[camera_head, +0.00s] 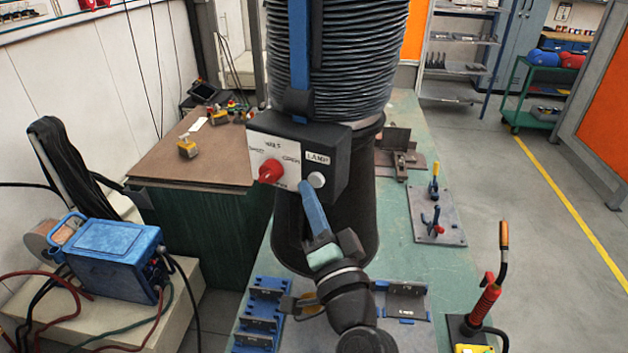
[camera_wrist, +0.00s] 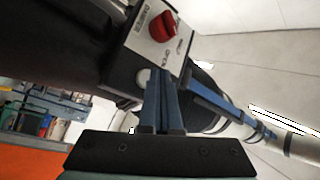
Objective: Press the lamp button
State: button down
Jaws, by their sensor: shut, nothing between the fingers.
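A dark control box (camera_head: 335,150) with a white front panel hangs on the extraction hose. The white round lamp button (camera_head: 316,180) sits under the LAMP label at its lower right. A red knob (camera_head: 271,171) is left of it and also shows in the wrist view (camera_wrist: 163,27). My gripper (camera_head: 306,187) is shut and empty, its blue fingers pointing up at the box. In the head view the fingertips overlap the button's lower left edge. In the wrist view the fingers (camera_wrist: 160,72) partly hide the button (camera_wrist: 144,76). I cannot tell whether they touch it.
The black hose hood (camera_head: 370,190) stands directly behind my gripper. Blue fixtures (camera_head: 262,315) and a grey bracket (camera_head: 405,302) lie on the green bench below. A welding torch (camera_head: 487,295) stands at the right. A blue welder (camera_head: 110,257) is at the left.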

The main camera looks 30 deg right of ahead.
jog(key=shift+w+d, duration=0.3)
jog(key=shift+d, duration=0.1)
jog(key=shift+w+d+b, duration=0.15)
jog(key=shift+d+b, duration=0.05)
jog(key=shift+b, duration=0.2)
jog(key=shift+a, duration=0.1)
dwell(0.4)
jog(key=shift+s+a, duration=0.5)
jog(key=s+a+p, duration=0.2)
jog(key=s+a, duration=0.1)
jog(key=a, duration=0.2)
jog(key=shift+s, duration=0.3)
jog(key=shift+d, duration=0.1)
dwell(0.4)
